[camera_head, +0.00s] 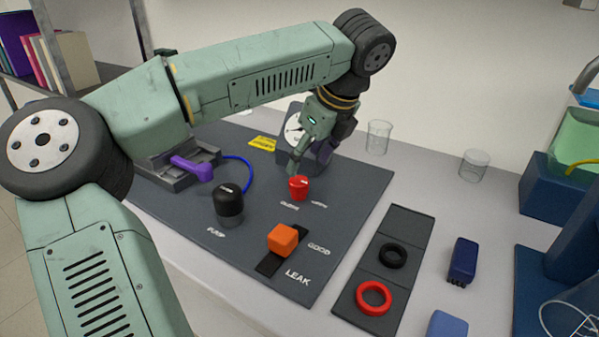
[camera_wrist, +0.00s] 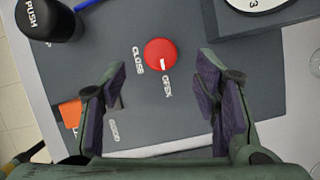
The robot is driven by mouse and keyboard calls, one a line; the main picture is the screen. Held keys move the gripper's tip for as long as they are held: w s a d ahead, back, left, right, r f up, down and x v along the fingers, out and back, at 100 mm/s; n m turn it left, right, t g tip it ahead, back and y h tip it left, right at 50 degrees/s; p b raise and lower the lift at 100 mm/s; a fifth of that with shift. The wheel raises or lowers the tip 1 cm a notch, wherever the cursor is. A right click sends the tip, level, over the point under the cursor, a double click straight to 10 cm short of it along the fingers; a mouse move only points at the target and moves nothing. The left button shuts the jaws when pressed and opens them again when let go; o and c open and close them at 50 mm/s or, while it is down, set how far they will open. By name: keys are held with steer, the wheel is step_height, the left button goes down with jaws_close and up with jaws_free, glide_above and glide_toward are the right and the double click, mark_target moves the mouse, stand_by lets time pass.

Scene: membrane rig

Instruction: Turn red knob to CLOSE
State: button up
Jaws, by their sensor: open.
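The red knob (camera_head: 298,188) stands on the dark grey rig board (camera_head: 345,183). In the wrist view the red knob (camera_wrist: 160,50) shows from above, with CLOSE printed to its left and OPEN below it. Its white mark points down toward OPEN. My gripper (camera_head: 312,165) hangs just above and behind the knob in the head view. In the wrist view my gripper (camera_wrist: 161,68) is open and empty. Its purple-padded fingers are spread left and right, with the knob centred between them and just beyond the tips. I cannot tell the exact height gap.
A black PUSH knob (camera_head: 229,205) stands left of the red knob, and an orange block (camera_head: 283,238) sits in front by GOOD and LEAK. A white-faced gauge (camera_head: 292,130) is close behind my gripper. A purple-handled clamp (camera_head: 192,168) lies left; a glass beaker (camera_head: 378,137) stands behind right.

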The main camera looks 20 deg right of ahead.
mark_target(298, 180)
steer(key=p+x, duration=0.1)
steer(key=x, duration=0.5)
steer(key=shift+f, duration=0.15)
steer(key=shift+c, duration=0.2)
steer(key=c, duration=1.1)
